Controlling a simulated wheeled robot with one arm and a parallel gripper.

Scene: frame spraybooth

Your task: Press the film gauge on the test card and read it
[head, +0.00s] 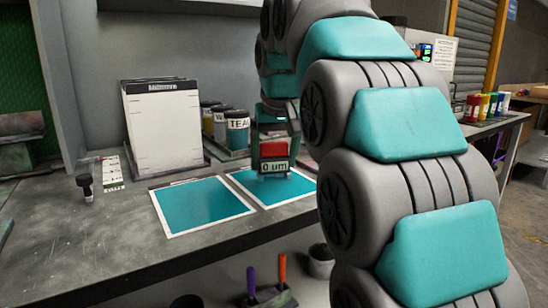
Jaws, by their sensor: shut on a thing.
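My gripper (275,130) is shut on the film gauge (273,151), a small red and dark body with a display reading "0 um". The gauge is upright over the right teal test card (301,187). I cannot tell whether its foot touches the card. A second teal card with a white border (200,205) lies to the left on the grey bench (110,235). My arm covers the right part of the bench and hides the right edge of the right card.
A white clipboard-like board (164,128) stands at the back. Several paint jars (237,130), one labelled "TEA", stand beside it. A small black knobbed tool (86,186) and a pale strip (112,172) are at the left. The front left bench is clear.

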